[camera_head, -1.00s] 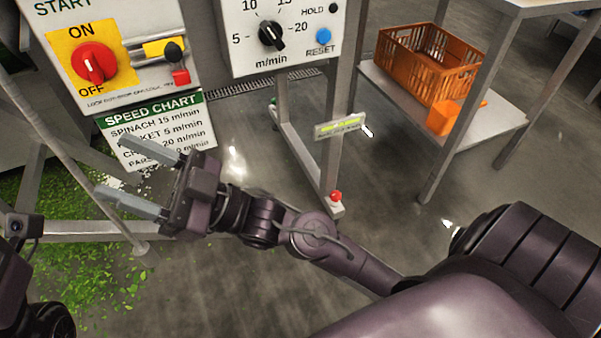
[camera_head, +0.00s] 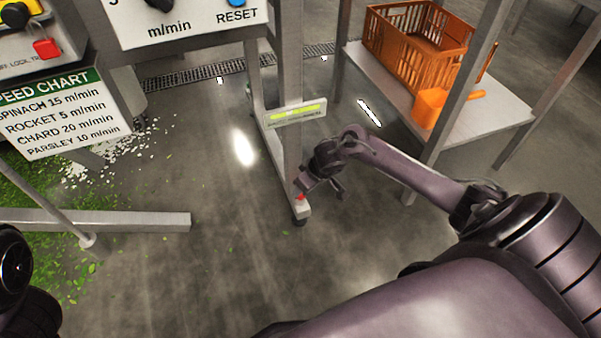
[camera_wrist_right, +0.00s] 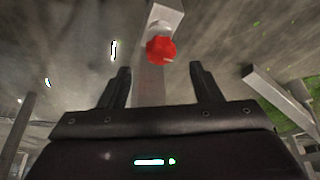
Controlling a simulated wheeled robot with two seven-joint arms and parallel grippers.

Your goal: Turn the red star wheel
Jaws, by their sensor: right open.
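The red star wheel (camera_head: 301,197) sits low on the foot of the grey stand, partly hidden by my right gripper in the head view. In the right wrist view the star wheel (camera_wrist_right: 161,50) shows whole, a red lobed knob just ahead of the fingertips and roughly centred between them. My right gripper (camera_head: 321,189) is down beside the stand's foot; in the wrist view the gripper (camera_wrist_right: 160,70) has its fingers spread with nothing between them. The wheel appears beyond the fingertips, not gripped. My left gripper is out of view.
The grey post (camera_head: 290,80) with a yellow-green label (camera_head: 295,114) rises above the foot. A shelf (camera_head: 390,98) at right holds an orange crate (camera_head: 385,35) and an orange scoop (camera_head: 430,105). A speed chart (camera_head: 60,125) hangs at left. Open floor lies in front.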

